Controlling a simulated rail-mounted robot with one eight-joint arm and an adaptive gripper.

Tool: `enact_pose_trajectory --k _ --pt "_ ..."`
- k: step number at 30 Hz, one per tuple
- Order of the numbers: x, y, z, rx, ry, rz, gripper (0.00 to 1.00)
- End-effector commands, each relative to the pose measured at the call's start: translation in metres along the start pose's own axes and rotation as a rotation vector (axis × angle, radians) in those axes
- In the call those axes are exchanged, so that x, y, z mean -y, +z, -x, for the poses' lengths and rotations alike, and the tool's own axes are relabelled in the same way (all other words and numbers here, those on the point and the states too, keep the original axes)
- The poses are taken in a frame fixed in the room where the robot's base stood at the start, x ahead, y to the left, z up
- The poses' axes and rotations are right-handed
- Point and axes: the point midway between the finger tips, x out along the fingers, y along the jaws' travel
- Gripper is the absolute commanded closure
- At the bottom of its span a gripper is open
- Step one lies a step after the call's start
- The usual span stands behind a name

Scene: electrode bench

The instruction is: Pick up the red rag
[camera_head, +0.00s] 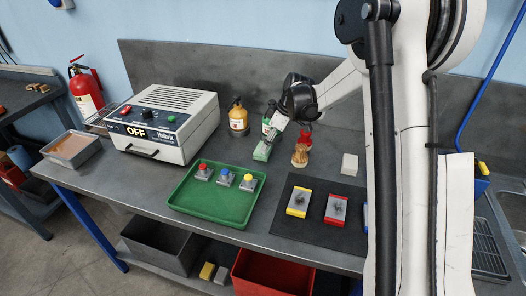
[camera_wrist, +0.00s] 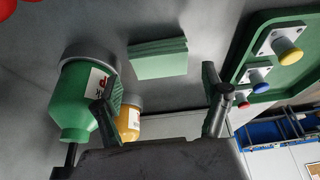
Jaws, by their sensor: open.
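I cannot make out a red rag for certain in either view. A folded green cloth-like stack (camera_head: 263,151) lies on the bench; in the wrist view the stack (camera_wrist: 158,60) shows ahead of and between my fingers. My gripper (camera_head: 275,130) is open above and beside this stack, and its two spread fingers (camera_wrist: 157,88) hold nothing visible. A red item (camera_head: 305,139), perhaps a bottle, stands right of my gripper, partly behind a brown item (camera_head: 300,156). A green bottle (camera_wrist: 76,100) is close by one finger in the wrist view.
A yellow bottle (camera_head: 238,117) stands left of my gripper. A green tray (camera_head: 184,208) with three buttons is nearer the front. A dark mat (camera_head: 318,229) bears yellow-edged and red-edged blocks. An instrument box (camera_head: 172,143) marked OFF stands left. A backsplash (camera_head: 245,66) borders the bench.

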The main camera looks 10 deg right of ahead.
Motion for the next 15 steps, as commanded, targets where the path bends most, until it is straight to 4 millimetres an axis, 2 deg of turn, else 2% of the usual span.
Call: enact_pose_trajectory --k 9,15 --pt "0.0 -0.003 -0.038 0.0 0.0 0.001 0.22" --pt "0.0 -0.002 -0.048 0.0 0.0 0.0 0.22"
